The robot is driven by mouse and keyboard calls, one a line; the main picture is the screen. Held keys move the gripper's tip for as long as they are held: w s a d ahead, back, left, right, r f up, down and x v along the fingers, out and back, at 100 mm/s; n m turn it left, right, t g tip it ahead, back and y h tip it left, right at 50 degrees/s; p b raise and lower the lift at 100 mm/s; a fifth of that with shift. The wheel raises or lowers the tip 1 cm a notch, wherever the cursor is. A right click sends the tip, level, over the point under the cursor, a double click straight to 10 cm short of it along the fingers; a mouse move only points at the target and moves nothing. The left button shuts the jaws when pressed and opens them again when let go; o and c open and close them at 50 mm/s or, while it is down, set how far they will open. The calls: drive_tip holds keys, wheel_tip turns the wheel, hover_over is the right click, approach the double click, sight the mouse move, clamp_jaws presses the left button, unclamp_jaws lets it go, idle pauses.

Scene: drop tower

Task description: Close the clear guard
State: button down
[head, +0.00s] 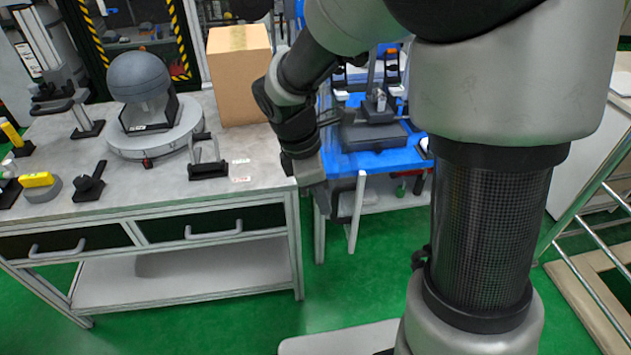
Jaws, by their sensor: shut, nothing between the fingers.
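I cannot pick out the clear guard for certain. A dark frame with yellow-and-black hazard stripes (180,55) stands behind the grey table at the upper left. Its front looks see-through, but whether a clear panel is there, open or shut, cannot be told. My gripper (325,203) points down just off the right end of the grey table, in front of the blue-topped table. It is small and dark here, and it looks shut and empty. It is well apart from the striped frame.
The grey table (110,200) carries a grey ball on a round base (140,78), a cardboard box (238,75), a small black stand (207,160) and yellow-topped items (38,181). The blue-topped table (365,160) holds dark equipment. Green floor (230,325) is open in front.

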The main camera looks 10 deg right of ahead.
drive_tip(key=shift+s+d+f+b, duration=0.1)
drive_tip(key=shift+d+f+b, duration=0.1)
drive_tip(key=shift+d+f, duration=0.4)
drive_tip(key=shift+w+d+f+b, duration=0.1)
drive_tip(key=shift+d+f+b, duration=0.1)
drive_tip(key=shift+d, duration=0.75)
drive_tip(key=shift+s+d+f+b, duration=0.15)
drive_tip(key=shift+d+f, duration=0.25)
drive_tip(key=shift+d, duration=0.35)
